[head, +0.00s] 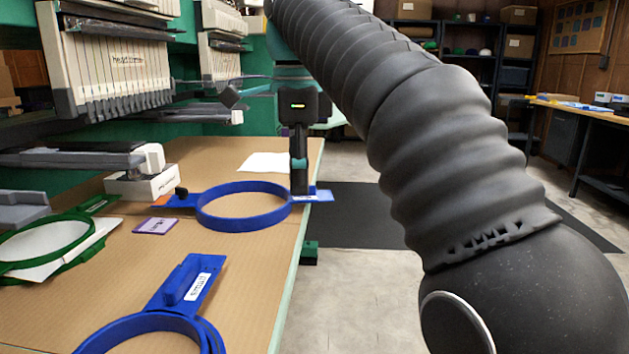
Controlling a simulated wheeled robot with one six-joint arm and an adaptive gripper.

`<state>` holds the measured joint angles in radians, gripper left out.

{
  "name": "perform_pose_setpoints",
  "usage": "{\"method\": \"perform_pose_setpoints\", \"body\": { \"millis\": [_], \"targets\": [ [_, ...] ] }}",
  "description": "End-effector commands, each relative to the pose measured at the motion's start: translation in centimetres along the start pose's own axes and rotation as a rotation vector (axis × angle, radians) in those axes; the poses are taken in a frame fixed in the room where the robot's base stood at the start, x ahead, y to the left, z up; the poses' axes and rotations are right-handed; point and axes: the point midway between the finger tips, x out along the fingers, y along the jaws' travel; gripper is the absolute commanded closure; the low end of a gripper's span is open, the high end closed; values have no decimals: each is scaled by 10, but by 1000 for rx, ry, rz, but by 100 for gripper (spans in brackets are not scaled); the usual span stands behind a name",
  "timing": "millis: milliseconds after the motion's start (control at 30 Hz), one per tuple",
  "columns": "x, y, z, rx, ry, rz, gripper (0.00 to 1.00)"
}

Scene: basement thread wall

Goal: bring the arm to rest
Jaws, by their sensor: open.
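My arm, in a ribbed dark sleeve (430,120), rises from the lower right of the head view. It slants up and left and leaves the picture at the top edge. A rounded dark joint (540,300) shows at the lower right.
Embroidery machine heads (110,70) line the left side. A blue hoop (245,205), a labelled blue hoop (185,285) and a green hoop (50,245) lie on the bench. Grey floor (350,290) is clear.

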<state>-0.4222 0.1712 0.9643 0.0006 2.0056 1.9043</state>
Motion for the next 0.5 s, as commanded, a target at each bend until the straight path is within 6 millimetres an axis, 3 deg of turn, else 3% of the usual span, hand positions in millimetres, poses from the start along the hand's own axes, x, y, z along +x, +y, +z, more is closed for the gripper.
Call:
{"method": "perform_pose_setpoints", "body": {
  "millis": [500],
  "targets": [
    [22,19,-33,-251,-11,-80,57]
  ]
}}
